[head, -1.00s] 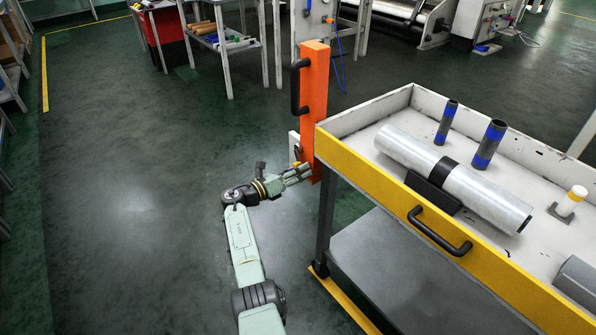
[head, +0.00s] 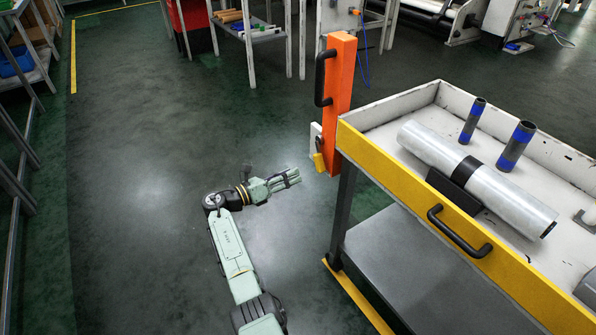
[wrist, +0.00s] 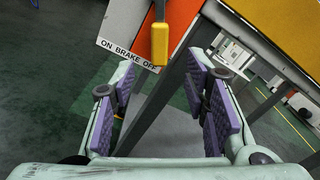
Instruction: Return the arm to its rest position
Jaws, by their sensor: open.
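My arm reaches forward over the open floor in the head view. My gripper (head: 290,178) is open and empty, left of the cart and apart from it. In the wrist view my gripper (wrist: 163,105) shows its two purple-padded fingers spread, with nothing between them. Beyond them is a yellow-tipped brake lever (wrist: 160,42) in front of a white plate (wrist: 125,40) marked "ON BRAKE OFF". In the head view the yellow lever tip (head: 319,163) sits low beside the orange post (head: 338,105).
The cart (head: 440,220) has a yellow front edge and a black handle (head: 458,232). A shelf rack (head: 25,90) stands far left. The floor (head: 140,200) left of my arm is clear.

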